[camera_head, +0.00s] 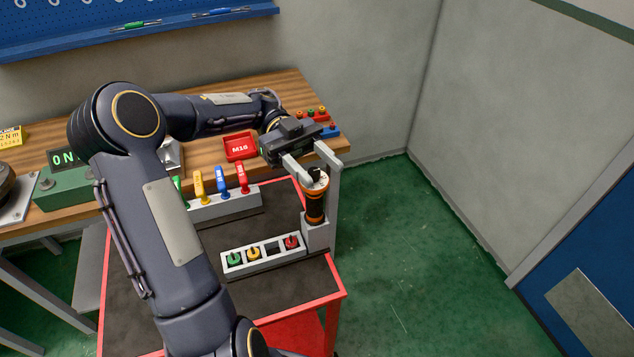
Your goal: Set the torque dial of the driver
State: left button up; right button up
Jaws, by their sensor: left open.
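The driver (315,206) is a black and orange cylinder with a dark top bearing small white marks. It stands upright in a grey holder (316,236) at the right edge of the cart. My left gripper (318,173) is open just above the driver, with its pale fingers on either side of the driver's top. I cannot tell whether a finger touches it. The torque dial's setting is too small to read. My right gripper is not in view.
A grey rack (264,256) with green, yellow and red pieces sits on the red-rimmed cart (292,303). Behind it a rack (228,206) holds coloured-handled tools. A red M16 tray (240,147) lies on the wooden bench (205,158). The green floor (410,260) at right is clear.

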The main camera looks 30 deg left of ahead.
pick_arm(q)
jog(key=s, duration=0.1)
jog(key=s+d+r, duration=0.2)
jog(key=shift+s+d+b, duration=0.1)
jog(key=shift+s+b, duration=0.2)
jog(key=shift+b, duration=0.1)
jog(key=shift+w, duration=0.1)
